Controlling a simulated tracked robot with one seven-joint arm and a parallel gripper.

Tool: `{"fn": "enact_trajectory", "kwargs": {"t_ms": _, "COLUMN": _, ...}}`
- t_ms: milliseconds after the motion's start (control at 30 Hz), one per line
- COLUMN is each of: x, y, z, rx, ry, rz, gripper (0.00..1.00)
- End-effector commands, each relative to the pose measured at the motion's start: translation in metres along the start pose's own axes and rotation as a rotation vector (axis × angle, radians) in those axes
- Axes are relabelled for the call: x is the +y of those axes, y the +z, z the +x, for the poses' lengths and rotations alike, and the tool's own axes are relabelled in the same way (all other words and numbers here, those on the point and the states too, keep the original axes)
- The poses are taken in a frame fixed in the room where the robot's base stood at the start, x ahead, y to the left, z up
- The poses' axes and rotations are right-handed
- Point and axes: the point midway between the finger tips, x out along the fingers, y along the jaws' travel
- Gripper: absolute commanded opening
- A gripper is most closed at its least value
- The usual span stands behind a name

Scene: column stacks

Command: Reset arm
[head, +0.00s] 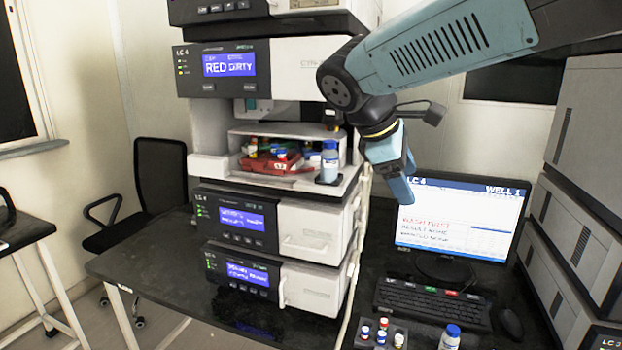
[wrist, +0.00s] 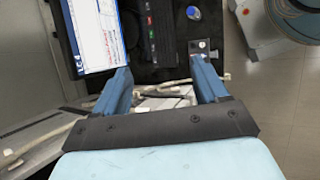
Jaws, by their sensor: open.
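My arm reaches in from the upper right in the head view, with my gripper (head: 402,190) hanging in front of the right side of the instrument stack, just left of the monitor. In the wrist view my gripper (wrist: 163,88) has its two blue fingers spread apart with nothing between them. The instrument stack (head: 265,220) has several modules, and its upper display reads "LC 4" and "RED DIRTY". An open bay in the stack holds a red tray (head: 270,164) with several small vials and a blue-capped bottle (head: 329,162) standing at its right.
The monitor (head: 460,225), keyboard (head: 433,302) and mouse (head: 510,322) stand on the black bench. A vial rack (head: 381,336) and another blue-capped bottle (head: 450,338) are at the front. Grey instruments (head: 590,180) line the right. The bench's left part (head: 150,262) is clear.

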Motion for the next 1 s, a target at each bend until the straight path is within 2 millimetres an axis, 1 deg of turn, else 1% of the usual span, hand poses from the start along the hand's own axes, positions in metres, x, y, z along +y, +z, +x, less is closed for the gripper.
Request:
{"fn": "enact_trajectory", "kwargs": {"t_ms": 33, "x": -0.008, "y": 0.014, "z": 0.008, "rx": 0.039, "ry": -0.027, "rz": 0.088, "gripper": 0.73}}
{"fn": "enact_trajectory", "kwargs": {"t_ms": 200, "x": -0.037, "y": 0.042, "z": 0.030, "rx": 0.173, "ry": -0.116, "rz": 0.392, "gripper": 0.73}}
{"fn": "enact_trajectory", "kwargs": {"t_ms": 400, "x": -0.069, "y": 0.065, "z": 0.049, "rx": 0.328, "ry": -0.214, "rz": 0.771, "gripper": 0.73}}
{"fn": "enact_trajectory", "kwargs": {"t_ms": 600, "x": -0.092, "y": 0.077, "z": 0.060, "rx": 0.456, "ry": -0.289, "rz": 1.100, "gripper": 0.73}}
{"fn": "enact_trajectory", "kwargs": {"t_ms": 700, "x": -0.099, "y": 0.080, "z": 0.063, "rx": 0.496, "ry": -0.312, "rz": 1.203, "gripper": 0.73}}
{"fn": "enact_trajectory", "kwargs": {"t_ms": 800, "x": -0.101, "y": 0.081, "z": 0.064, "rx": 0.520, "ry": -0.324, "rz": 1.258, "gripper": 0.73}}
{"fn": "enact_trajectory", "kwargs": {"t_ms": 1000, "x": -0.102, "y": 0.081, "z": 0.064, "rx": 0.526, "ry": -0.329, "rz": 1.277, "gripper": 0.73}}
